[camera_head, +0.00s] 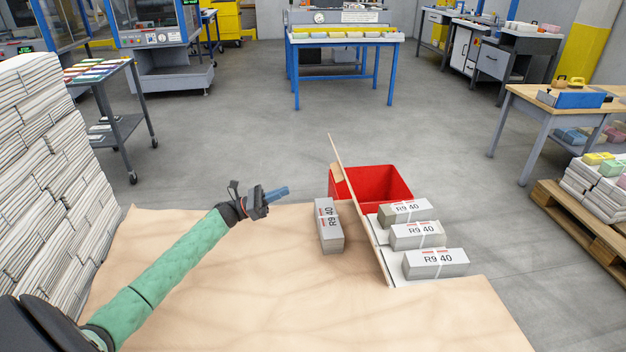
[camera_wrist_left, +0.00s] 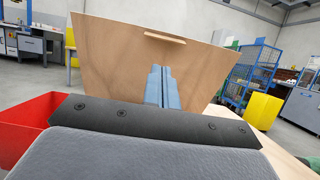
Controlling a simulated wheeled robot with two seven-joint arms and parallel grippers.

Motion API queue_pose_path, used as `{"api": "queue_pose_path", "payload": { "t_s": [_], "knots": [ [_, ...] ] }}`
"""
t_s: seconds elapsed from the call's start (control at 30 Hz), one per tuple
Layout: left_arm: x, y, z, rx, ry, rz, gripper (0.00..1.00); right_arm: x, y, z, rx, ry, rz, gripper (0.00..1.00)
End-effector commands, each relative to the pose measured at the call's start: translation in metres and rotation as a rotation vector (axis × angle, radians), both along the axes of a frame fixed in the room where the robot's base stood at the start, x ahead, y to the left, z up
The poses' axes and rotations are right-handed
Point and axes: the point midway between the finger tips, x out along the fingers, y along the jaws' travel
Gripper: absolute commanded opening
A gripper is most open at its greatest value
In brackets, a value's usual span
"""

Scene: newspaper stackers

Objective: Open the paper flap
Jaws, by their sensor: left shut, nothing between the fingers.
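A tan panel (camera_head: 370,240), which looks like the flap, stands on edge on the tan-covered work surface (camera_head: 240,310). A small ledge-like handle (camera_head: 337,173) sticks out from its left face. In the left wrist view the panel (camera_wrist_left: 120,60) fills the middle, with the handle (camera_wrist_left: 165,39) near its top. My left gripper (camera_head: 284,192) is to the left of the panel, apart from it, above the surface's far edge. Its blue fingers (camera_wrist_left: 162,88) are closed together and empty, pointing toward the panel. My right gripper is not in view.
A grey bundle (camera_head: 328,230) marked R9 40 lies left of the panel. Three similar bundles (camera_head: 418,235) lie on its right. A red bin (camera_head: 385,183) stands behind them. Stacked newspapers (camera_head: 50,170) rise at the left. The surface's left part is clear.

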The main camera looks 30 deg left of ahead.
Motion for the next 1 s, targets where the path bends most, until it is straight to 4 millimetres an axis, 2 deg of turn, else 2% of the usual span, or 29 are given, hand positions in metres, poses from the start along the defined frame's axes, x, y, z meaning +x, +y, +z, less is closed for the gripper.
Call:
{"api": "queue_pose_path", "payload": {
  "t_s": [0.17,0.7,1.0],
  "knots": [
    [0.009,-0.012,0.008,0.001,-0.002,0.0,0.0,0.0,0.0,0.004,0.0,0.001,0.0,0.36],
    [0.061,-0.08,0.044,-0.001,-0.002,0.0,0.0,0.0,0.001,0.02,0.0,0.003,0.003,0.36],
    [0.076,-0.101,0.052,-0.001,0.0,0.002,0.0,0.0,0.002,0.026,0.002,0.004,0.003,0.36]
  ]
}}
